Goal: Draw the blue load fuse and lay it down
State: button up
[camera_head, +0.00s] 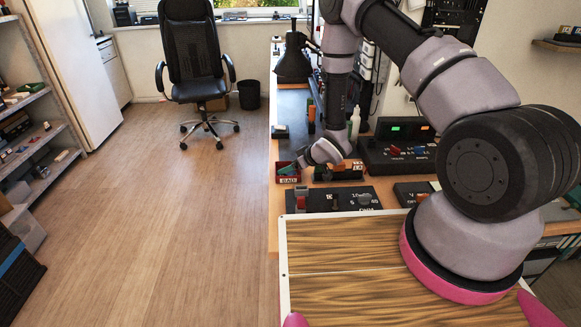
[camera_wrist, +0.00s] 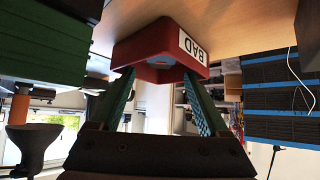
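A small red tray with a white BAD label (camera_head: 289,180) sits near the left edge of the workbench. It also shows upside down in the wrist view (camera_wrist: 150,44). My gripper (camera_head: 297,167) is low over this tray. In the wrist view the two teal fingers (camera_wrist: 157,80) stand well apart with their tips at the tray's rim, and I see nothing held between them. A small pale-bluish patch shows in the tray's mouth, too little to tell whether it is the blue load fuse. I cannot make out the blue fuse elsewhere.
A black panel (camera_head: 335,200) lies in front of the tray. A container with orange-red parts (camera_head: 343,172) is right beside my gripper. Floor left is clear.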

jog(key=shift+d+r, duration=0.1)
jog(key=v, duration=1)
jog(key=shift+s+r, duration=0.2)
jog(key=shift+d, duration=0.15)
jog(key=d+r+m+h, duration=0.2)
jog(key=d+r, duration=0.3)
jog(key=r, duration=0.5)
jog(key=w+d+r+m+t+h, duration=0.1)
jog(key=d+r+m+h, duration=0.2)
jog(key=r, duration=0.6)
jog(key=d+r+m+h, duration=0.1)
jog(key=d+r+m, duration=0.1)
jog(key=d+r, duration=0.6)
jog(key=s+r+m, duration=0.3)
jog(key=s+r, duration=0.6)
jog(key=s, duration=0.2)
jog(key=s+a+r+m+y, duration=0.1)
jog(key=s+r+m, duration=0.2)
jog(key=s+r, duration=0.6)
jog(key=s, duration=0.3)
jog(key=shift+a+r+g, duration=0.25)
jog(key=shift+a+g, duration=0.05)
